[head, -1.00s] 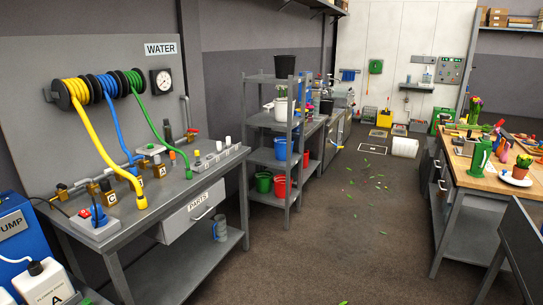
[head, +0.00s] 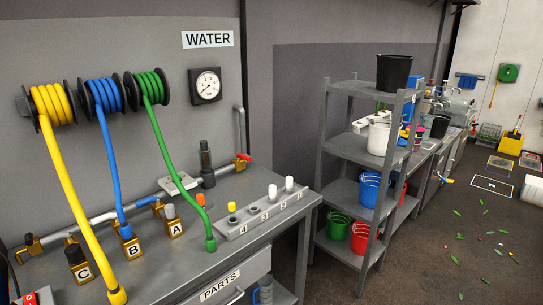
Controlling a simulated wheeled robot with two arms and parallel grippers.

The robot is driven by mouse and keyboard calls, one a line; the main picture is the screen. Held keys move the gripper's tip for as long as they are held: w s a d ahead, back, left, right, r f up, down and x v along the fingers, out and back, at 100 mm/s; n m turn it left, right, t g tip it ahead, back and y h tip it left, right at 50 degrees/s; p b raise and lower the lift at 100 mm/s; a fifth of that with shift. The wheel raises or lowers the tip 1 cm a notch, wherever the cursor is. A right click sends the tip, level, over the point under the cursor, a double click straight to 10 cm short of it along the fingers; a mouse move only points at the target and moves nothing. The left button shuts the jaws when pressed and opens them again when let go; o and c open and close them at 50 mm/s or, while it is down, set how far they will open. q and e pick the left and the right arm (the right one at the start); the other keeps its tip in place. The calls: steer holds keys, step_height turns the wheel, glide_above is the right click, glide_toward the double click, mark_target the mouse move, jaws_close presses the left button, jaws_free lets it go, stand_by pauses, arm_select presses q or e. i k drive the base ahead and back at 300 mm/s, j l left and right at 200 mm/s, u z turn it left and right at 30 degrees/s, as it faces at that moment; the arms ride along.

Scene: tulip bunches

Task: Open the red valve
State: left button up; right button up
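A brass valve with a small red handle (head: 244,158) sits at the back right of the grey water bench, at the right end of the horizontal pipe (head: 226,169) and below a vertical grey wall pipe (head: 239,128). The handle looks slanted; I cannot tell whether the valve is open or shut. A dark grey cylinder fitting (head: 207,163) stands just left of it. Neither of my grippers shows in the head view.
Yellow (head: 75,200), blue (head: 112,180) and green (head: 173,165) hoses hang from wall reels to the bench. Brass blocks marked A, B and C and a numbered rack (head: 263,213) stand in front of the valve. A grey shelf (head: 346,148) stands right, with floor room beyond.

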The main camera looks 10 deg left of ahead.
mark_target(239, 155)
steer(key=i+l+u, duration=0.3)
steer(key=i+u, duration=0.15)
steer(key=i, duration=0.15)
steer(key=i+l+u, duration=0.45)
steer(key=i+l, duration=0.05)
steer(key=i, duration=0.05)
